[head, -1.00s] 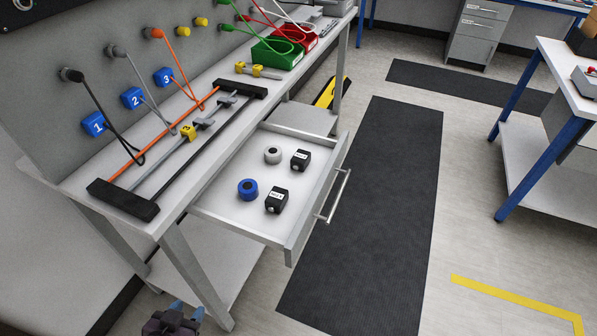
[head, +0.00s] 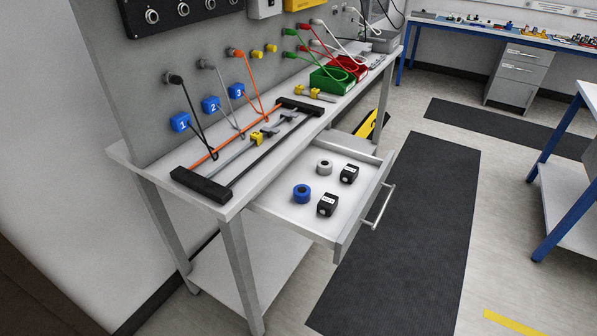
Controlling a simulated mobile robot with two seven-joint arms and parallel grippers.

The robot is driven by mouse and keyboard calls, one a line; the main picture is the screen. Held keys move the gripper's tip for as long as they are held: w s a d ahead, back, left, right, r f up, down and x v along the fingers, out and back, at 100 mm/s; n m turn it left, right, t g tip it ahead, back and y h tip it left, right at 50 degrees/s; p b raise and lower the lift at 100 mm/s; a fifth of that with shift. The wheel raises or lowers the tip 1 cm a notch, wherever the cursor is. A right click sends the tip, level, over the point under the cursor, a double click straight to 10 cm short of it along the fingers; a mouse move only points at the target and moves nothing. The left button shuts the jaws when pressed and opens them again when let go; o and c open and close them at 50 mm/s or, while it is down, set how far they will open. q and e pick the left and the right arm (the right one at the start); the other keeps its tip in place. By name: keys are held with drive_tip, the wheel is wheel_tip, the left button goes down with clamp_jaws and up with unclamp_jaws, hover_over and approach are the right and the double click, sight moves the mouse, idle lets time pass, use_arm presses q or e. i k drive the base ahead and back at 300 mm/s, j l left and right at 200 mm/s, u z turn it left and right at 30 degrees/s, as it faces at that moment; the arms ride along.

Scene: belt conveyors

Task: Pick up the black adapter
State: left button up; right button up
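Two black adapters lie in the open drawer (head: 285,218) of the workbench. One black adapter (head: 327,205) is near the drawer's front, and the other black adapter (head: 349,174) is farther back. Both are small black blocks with a white label. A blue ring (head: 302,194) and a grey ring (head: 324,167) lie beside them in the drawer. Neither of my grippers shows in the head view now.
The workbench top (head: 243,187) carries a rail frame with black end bars (head: 201,185), a green bin (head: 332,78) and a red bin (head: 354,66). The drawer handle (head: 377,207) sticks out over a dark floor mat (head: 410,230). Floor right of the drawer is clear.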

sight(349, 174)
drive_tip(key=u, duration=0.4)
drive_tip(key=l+u, duration=0.15)
drive_tip(key=u, duration=0.2)
drive_tip(key=l+u, duration=0.1)
drive_tip(key=u, duration=0.3)
drive_tip(key=l, duration=0.9)
drive_tip(key=k+l, duration=0.1)
drive_tip(key=l, duration=0.8)
